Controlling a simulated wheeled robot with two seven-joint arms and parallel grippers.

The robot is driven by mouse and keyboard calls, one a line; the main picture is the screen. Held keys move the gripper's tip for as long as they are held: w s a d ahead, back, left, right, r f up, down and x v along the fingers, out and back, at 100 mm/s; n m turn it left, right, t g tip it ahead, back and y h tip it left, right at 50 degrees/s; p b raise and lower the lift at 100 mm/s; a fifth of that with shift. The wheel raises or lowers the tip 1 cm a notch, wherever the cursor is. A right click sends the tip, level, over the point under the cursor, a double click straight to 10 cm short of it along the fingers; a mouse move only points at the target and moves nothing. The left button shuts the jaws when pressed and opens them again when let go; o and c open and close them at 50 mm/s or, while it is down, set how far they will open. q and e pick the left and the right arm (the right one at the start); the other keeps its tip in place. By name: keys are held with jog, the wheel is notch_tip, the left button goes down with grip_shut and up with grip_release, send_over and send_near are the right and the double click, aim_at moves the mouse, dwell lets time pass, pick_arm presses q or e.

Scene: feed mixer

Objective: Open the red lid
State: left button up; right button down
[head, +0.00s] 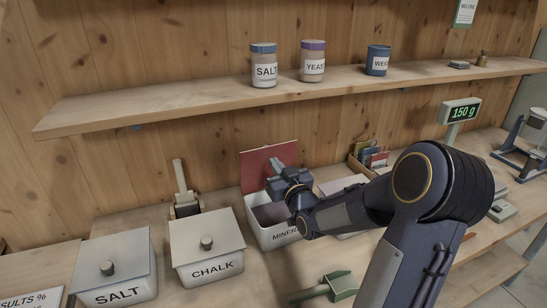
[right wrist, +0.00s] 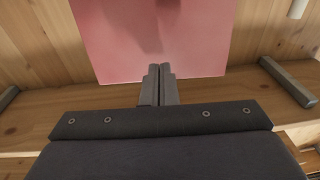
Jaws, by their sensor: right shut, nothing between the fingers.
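The red lid (head: 258,166) stands raised at the back of the white MINERAL bin (head: 270,236), whose grey inside shows open at the top. The lid also fills the upper middle of the right wrist view (right wrist: 195,45). My right gripper (head: 278,164) is over the bin, in front of the lid's face. In the right wrist view its two fingers (right wrist: 159,70) are together with nothing between them, and their tips overlap the lid's lower part. I cannot tell whether they touch it. My left gripper is not in view.
Lidded CHALK (head: 205,268) and SALT (head: 118,287) bins stand to the left. A green scoop (head: 335,286) lies in front. A wooden box with packets (head: 372,158) and a 150 g display (head: 460,112) are to the right. A shelf (head: 200,104) with jars runs above.

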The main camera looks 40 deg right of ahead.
aim_at(269, 152)
jog(key=shift+x, duration=1)
jog(key=shift+w+r+p, duration=0.15)
jog(key=shift+r+p, duration=0.1)
jog(key=shift+p, duration=0.2)
jog(key=shift+w+d+r+g+y+p, duration=0.15)
jog(key=shift+w+r+g+p, duration=0.1)
jog(key=shift+w+g+p, duration=0.35)
jog(key=shift+w+d+r+g+y+p, duration=0.15)
jog(key=shift+w+r+g+p, duration=0.1)
jog(key=shift+w+g+p, duration=0.3)
jog(key=shift+w+d+f+b, duration=0.15)
jog(key=shift+w+f+b, duration=0.35)
jog(key=shift+w+b, duration=0.45)
jog(key=shift+w+d+r+g, duration=0.1)
jog(key=shift+g, duration=0.15)
jog(key=shift+r, duration=0.15)
